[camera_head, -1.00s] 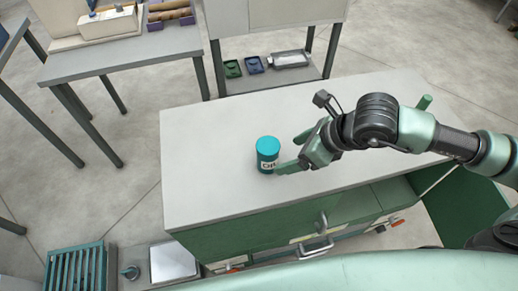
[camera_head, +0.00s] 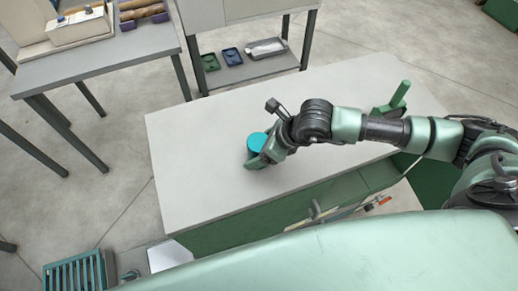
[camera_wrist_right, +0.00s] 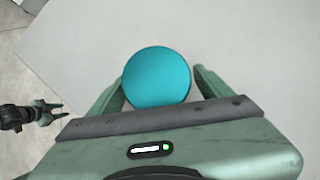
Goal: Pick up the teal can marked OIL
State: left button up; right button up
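The teal can (camera_head: 257,141) stands upright on the grey worktop, its label hidden behind my right gripper (camera_head: 254,160). In the right wrist view the can's round teal top (camera_wrist_right: 157,75) sits between the two green fingers of my right gripper (camera_wrist_right: 160,85). The fingers are apart, one on each side of the can, with a small gap visible at the right finger. My left gripper (camera_wrist_right: 50,110) shows small at the left edge of the right wrist view, its fingers apart and empty.
The worktop (camera_head: 205,200) is clear around the can. A green upright handle (camera_head: 400,93) stands near its right end. A side table (camera_head: 100,70) stands at the left.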

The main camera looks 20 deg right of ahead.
jog(key=c, duration=1.5)
jog(key=shift+c, duration=0.9)
jog(key=shift+w+r, duration=0.1)
jog(key=shift+r, duration=0.05)
